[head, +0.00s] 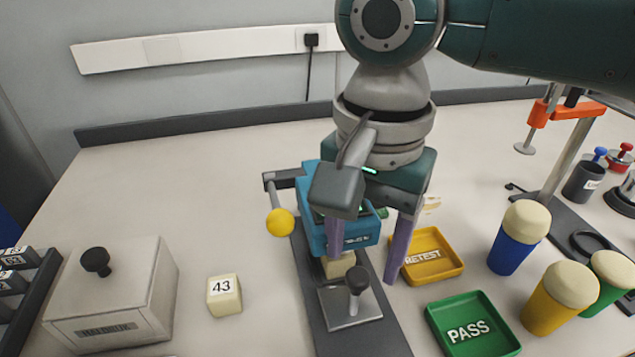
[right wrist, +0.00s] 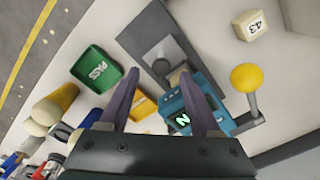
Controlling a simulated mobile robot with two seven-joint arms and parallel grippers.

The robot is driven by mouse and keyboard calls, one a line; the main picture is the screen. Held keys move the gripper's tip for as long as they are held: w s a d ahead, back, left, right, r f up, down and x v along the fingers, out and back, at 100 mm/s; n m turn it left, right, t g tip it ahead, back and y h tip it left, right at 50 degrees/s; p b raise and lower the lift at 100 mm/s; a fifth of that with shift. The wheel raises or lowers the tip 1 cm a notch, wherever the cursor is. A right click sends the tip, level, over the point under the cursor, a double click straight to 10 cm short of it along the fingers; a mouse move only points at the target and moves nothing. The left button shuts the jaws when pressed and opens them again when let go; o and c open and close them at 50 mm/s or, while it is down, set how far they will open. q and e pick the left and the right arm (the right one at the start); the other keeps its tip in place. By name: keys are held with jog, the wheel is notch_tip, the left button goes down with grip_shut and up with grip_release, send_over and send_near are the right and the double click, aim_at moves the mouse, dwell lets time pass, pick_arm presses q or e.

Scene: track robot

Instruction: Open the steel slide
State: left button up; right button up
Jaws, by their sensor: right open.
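The steel slide (head: 338,318) is a flat plate with an upright dark knob (head: 358,281), lying on a dark rail in front of a blue device (head: 318,222). It also shows in the right wrist view (right wrist: 152,52). A cream block (head: 339,266) sits between the slide and the device, partly hidden by a finger. My right gripper (head: 365,264) is open and points down, its purple fingers apart, in front of the device and behind the knob. It holds nothing that I can see, and the knob stands clear of its fingertips. My left gripper is not in view.
A yellow RETEST tray (head: 459,270) and a green PASS tray (head: 492,345) lie right of the rail. A yellow-ball lever (head: 280,222) sticks out left of the device. A cube marked 43 (head: 224,296) and a knobbed box (head: 145,270) stand left. Several capped cups stand right.

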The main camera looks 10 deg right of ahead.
aim_at(358, 275)
jog(key=shift+f, duration=1.55)
grip_shut()
